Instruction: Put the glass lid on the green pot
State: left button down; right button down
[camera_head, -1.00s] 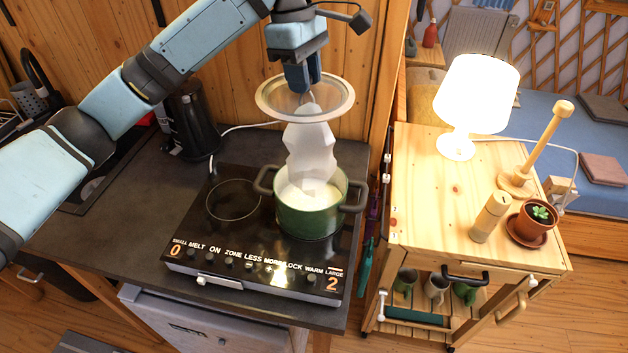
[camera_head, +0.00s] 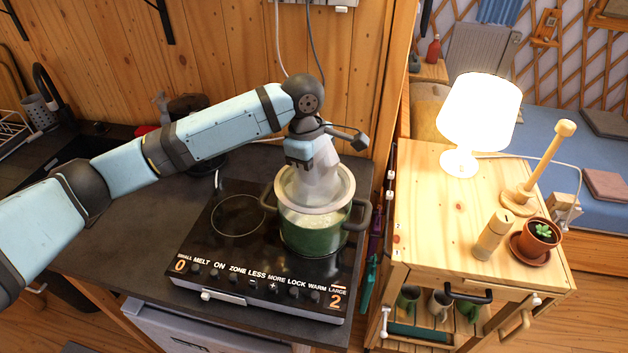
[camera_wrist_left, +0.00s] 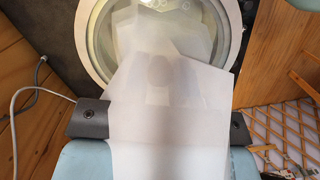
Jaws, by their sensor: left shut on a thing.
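The round glass lid (camera_head: 343,199) has a pale metal rim and is over the pot. A strip of the pot's pale contents shows below the lid's front edge, so the lid looks slightly above the pot. My right gripper is not in view.
The hob (camera_head: 222,262) has a free zone left of the pot. A dark kettle stands behind my left arm. A wooden cart (camera_head: 430,215) to the right holds a lit lamp (camera_head: 478,115), a wooden stand, a shaker (camera_head: 492,236) and a potted plant (camera_head: 540,235).

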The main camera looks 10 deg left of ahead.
pick_arm(q)
notch_tip(320, 180, down, 3)
jog(key=shift+f, duration=0.2)
jog(key=shift+p, duration=0.4)
jog(key=shift+f+p, duration=0.4)
jog(key=shift+f, duration=0.15)
jog(key=c, duration=0.9)
grip_release()
